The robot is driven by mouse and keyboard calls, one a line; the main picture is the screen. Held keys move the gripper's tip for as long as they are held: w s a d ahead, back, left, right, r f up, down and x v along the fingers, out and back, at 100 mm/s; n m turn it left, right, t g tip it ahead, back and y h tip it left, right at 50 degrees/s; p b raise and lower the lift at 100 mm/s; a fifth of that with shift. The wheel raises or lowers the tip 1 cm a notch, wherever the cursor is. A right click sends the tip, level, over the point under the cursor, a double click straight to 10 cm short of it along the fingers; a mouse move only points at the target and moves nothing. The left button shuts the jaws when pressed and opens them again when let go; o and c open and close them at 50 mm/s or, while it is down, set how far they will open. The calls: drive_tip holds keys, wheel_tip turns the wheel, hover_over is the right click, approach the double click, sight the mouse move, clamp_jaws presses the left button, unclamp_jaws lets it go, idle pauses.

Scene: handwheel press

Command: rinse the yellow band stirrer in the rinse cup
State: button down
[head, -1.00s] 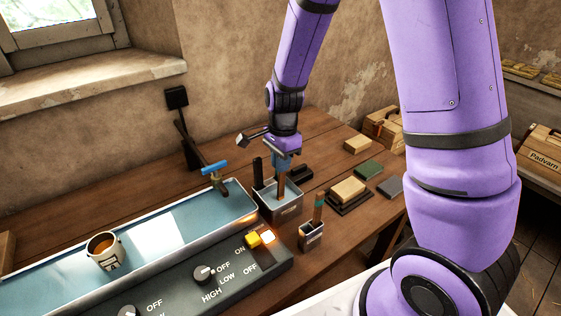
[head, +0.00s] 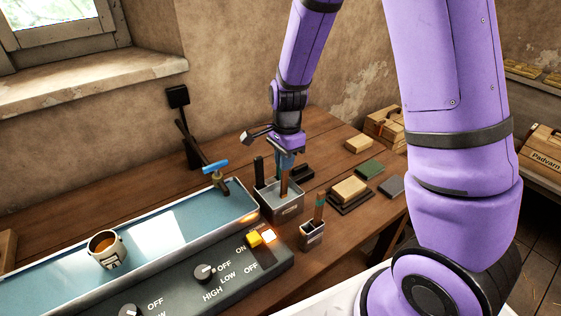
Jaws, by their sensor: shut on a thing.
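My gripper (head: 286,158) points down over an open grey square container (head: 283,212) with a small label I cannot read. It is shut on a brown stick (head: 284,186), apparently a stirrer, whose lower end is inside the container. No yellow band shows on it; its upper part is hidden by the jaws. Another brown stirrer (head: 319,205) with a green band stands in a small grey holder (head: 312,238), nearer and to the right. I cannot tell for sure which vessel is the rinse cup. A pale mug (head: 107,251) of brown liquid stands in the blue-floored trough.
The long trough (head: 60,279) with a blue tap (head: 215,167) lies left of the container. A dark control panel (head: 215,275) with knobs and a lit yellow switch runs along its front. Several blocks (head: 350,188) lie to the right.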

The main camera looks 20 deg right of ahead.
drive_tip(key=shift+s+a, duration=0.1)
drive_tip(key=shift+a, duration=0.3)
idle(3.4)
drive_tip(key=shift+r, duration=0.1)
wheel_tip(320, 180, up, 7)
idle(1.0)
idle(0.5)
